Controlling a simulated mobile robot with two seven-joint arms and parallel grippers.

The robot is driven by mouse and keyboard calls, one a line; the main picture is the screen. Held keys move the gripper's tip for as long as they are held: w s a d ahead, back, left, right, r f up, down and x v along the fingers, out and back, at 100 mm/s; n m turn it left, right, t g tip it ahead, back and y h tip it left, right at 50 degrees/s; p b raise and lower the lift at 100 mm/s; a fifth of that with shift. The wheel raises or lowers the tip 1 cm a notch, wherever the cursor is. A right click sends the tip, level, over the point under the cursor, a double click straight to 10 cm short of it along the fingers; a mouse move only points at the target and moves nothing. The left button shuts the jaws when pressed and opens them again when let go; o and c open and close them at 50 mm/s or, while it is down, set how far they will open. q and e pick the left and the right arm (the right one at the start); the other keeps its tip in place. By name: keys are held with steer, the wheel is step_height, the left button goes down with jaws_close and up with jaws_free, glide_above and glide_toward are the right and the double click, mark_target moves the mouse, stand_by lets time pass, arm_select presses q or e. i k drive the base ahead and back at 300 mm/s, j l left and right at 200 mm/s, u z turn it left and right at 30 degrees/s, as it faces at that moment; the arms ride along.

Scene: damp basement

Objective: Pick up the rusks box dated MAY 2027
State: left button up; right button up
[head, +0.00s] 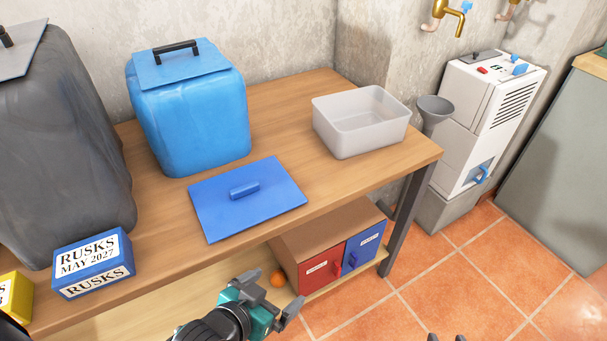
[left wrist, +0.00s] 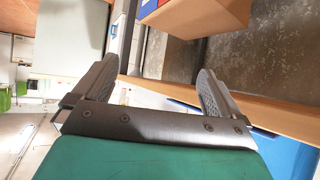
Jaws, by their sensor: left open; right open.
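The blue rusks box (head: 92,262) marked RUSKS MAY 2027 sits near the table's front edge at the lower left of the head view. A yellow box (head: 14,297) stands to its left, cut off by the frame, its label mostly out of sight. My left gripper (head: 272,292) is open in front of the table, well to the right of the blue box. In the left wrist view my left gripper (left wrist: 158,78) has its fingers spread with nothing held between them. Only the dark fingertips of my right gripper (head: 446,338) show at the bottom edge.
A blue lid (head: 265,213), a blue container (head: 190,110), a grey container (head: 60,140) and a clear tub (head: 350,139) stand on the table (head: 300,95). A white machine (head: 470,115) stands right.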

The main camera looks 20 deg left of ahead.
mark_target(81, 268)
steer(key=j+u, duration=0.2)
steer(key=u, duration=1.95)
